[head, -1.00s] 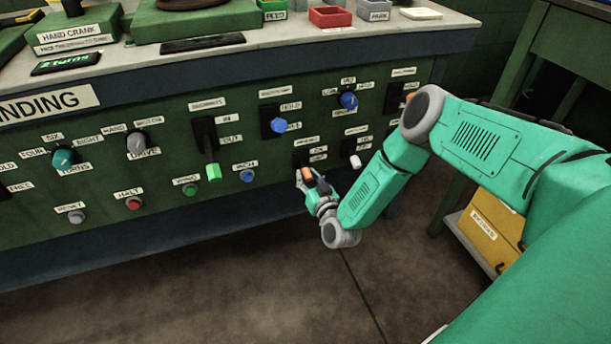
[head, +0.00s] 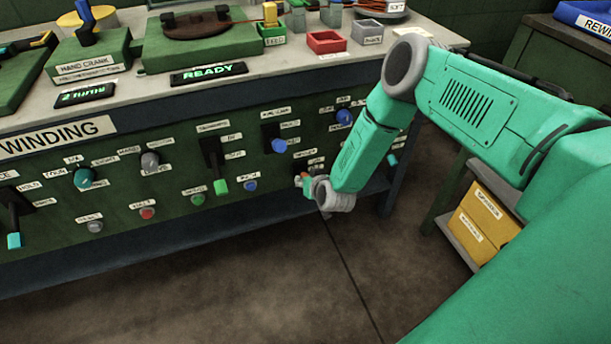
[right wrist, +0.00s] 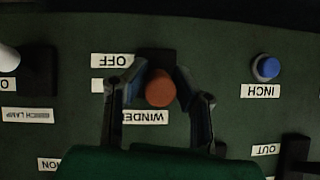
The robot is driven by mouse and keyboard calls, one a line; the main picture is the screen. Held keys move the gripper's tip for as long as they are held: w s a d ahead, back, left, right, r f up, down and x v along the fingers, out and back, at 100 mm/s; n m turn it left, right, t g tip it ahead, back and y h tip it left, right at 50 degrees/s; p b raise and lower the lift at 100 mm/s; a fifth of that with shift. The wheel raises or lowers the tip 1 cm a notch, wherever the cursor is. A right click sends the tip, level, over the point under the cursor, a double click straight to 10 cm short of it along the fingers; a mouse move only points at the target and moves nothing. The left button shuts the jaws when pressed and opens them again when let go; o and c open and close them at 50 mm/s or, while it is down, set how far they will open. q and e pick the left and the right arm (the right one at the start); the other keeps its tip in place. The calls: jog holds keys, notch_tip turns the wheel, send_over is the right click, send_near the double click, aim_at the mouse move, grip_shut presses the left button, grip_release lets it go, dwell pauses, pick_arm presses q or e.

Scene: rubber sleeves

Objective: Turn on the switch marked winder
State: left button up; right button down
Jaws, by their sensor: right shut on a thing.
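The winder switch has an orange-red tip (right wrist: 160,88). In the right wrist view, which is upside down, its black plate shows beside the OFF label (right wrist: 112,60). The tip is level with a second label, partly hidden by a finger, and close to the WINDER label (right wrist: 145,117). My right gripper (right wrist: 158,92) is shut on the tip, one finger on each side. In the head view my right gripper (head: 305,181) is at the panel's lower right and mostly covers the switch. My left gripper is not in view.
The blue INCH button (right wrist: 267,68) is beside the switch. The READY display (head: 209,73) is lit on the bench (head: 120,95). Floor in front is clear.

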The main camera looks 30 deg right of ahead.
jog(key=shift+w+d+r+g+p, duration=0.25)
jog(key=shift+r+g+p, duration=0.1)
jog(key=shift+r+g, duration=0.15)
jog(key=c, duration=1.5)
grip_release()
jog(key=shift+o, duration=0.9)
jog(key=shift+a+f, duration=0.1)
jog(key=shift+f, duration=0.05)
jog(key=shift+s, duration=0.1)
jog(key=v, duration=1.1)
jog(key=shift+s+r, duration=0.25)
jog(key=shift+r, duration=0.15)
